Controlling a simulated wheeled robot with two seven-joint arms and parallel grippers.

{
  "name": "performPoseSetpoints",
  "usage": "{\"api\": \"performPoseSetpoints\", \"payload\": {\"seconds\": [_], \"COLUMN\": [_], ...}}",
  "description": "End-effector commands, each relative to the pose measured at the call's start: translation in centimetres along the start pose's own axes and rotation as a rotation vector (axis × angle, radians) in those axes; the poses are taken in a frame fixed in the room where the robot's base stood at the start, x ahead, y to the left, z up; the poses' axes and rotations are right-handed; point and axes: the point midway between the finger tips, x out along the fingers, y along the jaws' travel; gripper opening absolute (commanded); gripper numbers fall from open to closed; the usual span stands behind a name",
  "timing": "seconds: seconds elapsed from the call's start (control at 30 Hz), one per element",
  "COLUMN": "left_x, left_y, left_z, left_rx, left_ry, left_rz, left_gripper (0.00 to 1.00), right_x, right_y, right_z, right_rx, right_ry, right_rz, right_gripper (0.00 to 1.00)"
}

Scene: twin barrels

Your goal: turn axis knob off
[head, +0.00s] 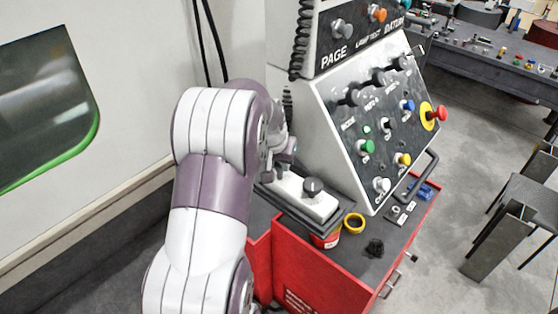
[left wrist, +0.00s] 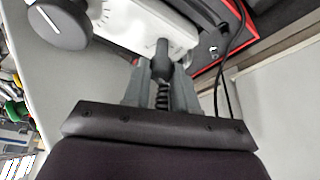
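A white pendant box (head: 327,206) lies on the red cabinet's dark top. It carries a large round dark knob (head: 313,187), and the left wrist view shows this knob (left wrist: 60,22) with a white pointer line and scale marks around it. A smaller dark knob-like part (left wrist: 160,62) is at the other end of the box. I cannot read a label that tells which is the axis knob. My left gripper (head: 270,168) is at the small part, its two grey fingers (left wrist: 159,75) on either side. I cannot tell whether they touch it. My right gripper is not in view.
A sloped control panel (head: 350,115) with several knobs and a red emergency button (head: 439,113) rises behind the box. A yellow ring (head: 354,223) and a black knob-like item (head: 375,247) lie on the red cabinet (head: 335,275). A coiled cable (left wrist: 162,97) shows between my fingers.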

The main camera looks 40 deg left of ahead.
Motion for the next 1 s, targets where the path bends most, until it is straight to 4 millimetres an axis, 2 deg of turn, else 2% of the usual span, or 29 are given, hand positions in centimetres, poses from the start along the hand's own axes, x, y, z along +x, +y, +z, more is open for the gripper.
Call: {"api": "performPoseSetpoints", "payload": {"seconds": [0.13, 0.27, 0.53, 0.87, 0.9, 0.97, 1.0], "left_x": [0.0, 0.1, 0.4, 0.0, 0.0, 0.0, 0.0], "left_y": [0.0, 0.2, 0.3, 0.2, 0.2, 0.2, 0.2], "left_z": [0.0, 0.0, 0.1, 0.0, 0.0, 0.0, 0.0], "left_rx": [-0.019, -0.12, -0.339, -0.37, -0.37, -0.37, -0.37], "left_ry": [-0.001, -0.001, 0.001, 0.0, 0.0, 0.0, 0.0], "left_rz": [-0.009, -0.051, -0.141, -0.153, -0.153, -0.153, -0.153], "left_gripper": [0.0, 0.0, 0.0, 0.0, 0.33, 0.51, 0.51], "right_x": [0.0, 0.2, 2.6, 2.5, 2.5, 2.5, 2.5], "right_y": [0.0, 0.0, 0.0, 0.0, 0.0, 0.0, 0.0], "right_z": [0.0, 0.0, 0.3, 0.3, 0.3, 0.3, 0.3], "right_rx": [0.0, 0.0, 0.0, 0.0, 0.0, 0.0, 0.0], "right_ry": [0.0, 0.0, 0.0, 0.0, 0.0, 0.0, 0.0], "right_rz": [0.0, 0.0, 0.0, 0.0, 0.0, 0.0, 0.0], "right_gripper": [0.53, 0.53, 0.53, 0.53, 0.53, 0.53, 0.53]}}
